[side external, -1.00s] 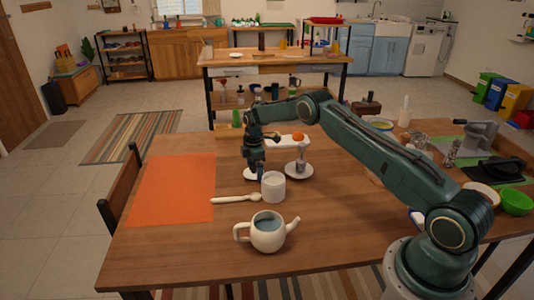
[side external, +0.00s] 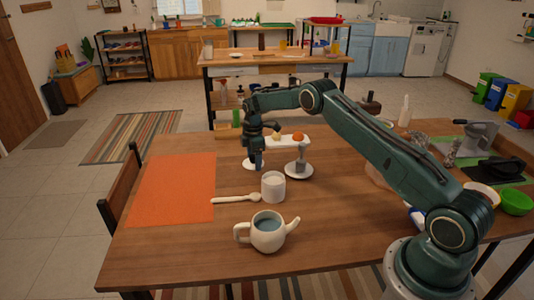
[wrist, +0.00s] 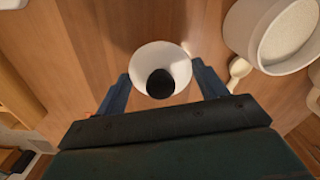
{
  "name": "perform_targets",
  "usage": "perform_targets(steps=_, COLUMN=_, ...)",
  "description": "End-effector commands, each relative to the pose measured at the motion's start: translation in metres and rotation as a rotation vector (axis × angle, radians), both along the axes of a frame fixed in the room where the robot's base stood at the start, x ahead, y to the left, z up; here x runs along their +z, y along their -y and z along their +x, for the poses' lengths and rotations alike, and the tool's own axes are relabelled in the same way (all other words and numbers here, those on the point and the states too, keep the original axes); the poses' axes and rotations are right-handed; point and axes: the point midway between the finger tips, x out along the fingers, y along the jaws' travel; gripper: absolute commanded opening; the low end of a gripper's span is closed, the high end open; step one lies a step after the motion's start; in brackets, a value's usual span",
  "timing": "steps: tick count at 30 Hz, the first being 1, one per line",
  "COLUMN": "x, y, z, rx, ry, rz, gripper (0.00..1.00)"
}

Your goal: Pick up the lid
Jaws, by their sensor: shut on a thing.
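The lid (wrist: 145,60) is a small white disc with a dark round knob in its middle. In the wrist view it sits between the two blue fingers of my gripper (wrist: 160,73), which are shut on its sides. In the side view the lid (side external: 247,164) shows as a white sliver under my gripper (side external: 256,165), partly hidden by it. It appears a little above the wooden table. The white teapot (side external: 266,238) stands near the table's front with its top open and a bluish inside showing.
A white cup (side external: 273,190) stands just in front of my gripper, with a spoon (side external: 235,198) left of it. A saucer (side external: 300,176) with a metal item is to the right. A white tray (side external: 283,144) lies behind. The orange mat (side external: 172,190) at left is clear.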

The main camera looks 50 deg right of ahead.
Motion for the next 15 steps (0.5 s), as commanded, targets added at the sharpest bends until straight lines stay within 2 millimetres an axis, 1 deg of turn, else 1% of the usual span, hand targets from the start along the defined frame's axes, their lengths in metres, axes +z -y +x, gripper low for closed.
perform_targets(steps=1, x=0.012, y=0.000, z=0.000, rx=0.000, ry=0.003, rz=-0.001, gripper=0.49)
perform_targets(steps=15, x=0.111, y=0.000, z=0.001, rx=0.000, ry=0.003, rz=-0.001, gripper=0.49)
